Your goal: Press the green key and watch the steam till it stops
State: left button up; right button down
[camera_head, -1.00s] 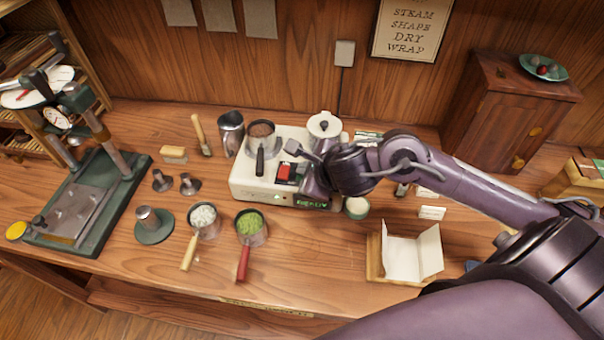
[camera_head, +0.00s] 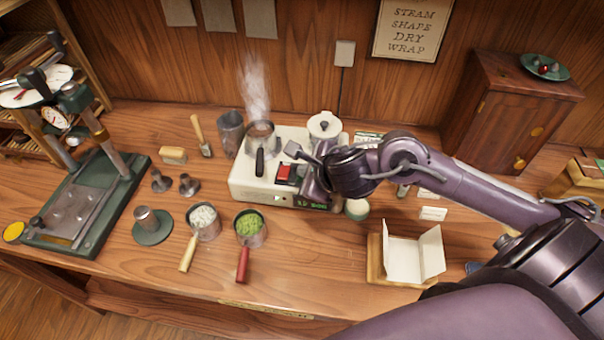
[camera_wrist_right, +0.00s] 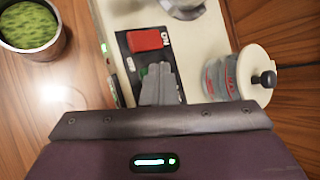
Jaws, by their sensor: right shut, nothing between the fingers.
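The cream steamer (camera_head: 246,180) stands mid-table with a lit green display (camera_head: 315,206). A pan of brown tea (camera_head: 261,129) sits on it, and white steam (camera_head: 256,88) rises from it. A red key (camera_head: 284,172) shows on its top; it also shows in the right wrist view (camera_wrist_right: 148,40). Beside it, only a sliver of the green key (camera_wrist_right: 143,72) shows past my fingers. My right gripper (camera_wrist_right: 160,68) is shut and empty, its fingertips over the green key; whether they touch it I cannot tell. My left gripper is not in view.
A lidded pot (camera_head: 325,127) stands at the steamer's back right. Pans of white (camera_head: 203,216) and green (camera_head: 250,225) tea stand in front. A press (camera_head: 90,200) is at left, a folded wrapper (camera_head: 410,255) at front right. Bare table lies between pans and wrapper.

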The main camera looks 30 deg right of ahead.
jog(key=shift+r+p, duration=0.6)
jog(key=shift+r, duration=0.2)
notch_tip(320, 180, up, 5)
jog(key=p, duration=0.4)
jog(key=shift+r, duration=0.1)
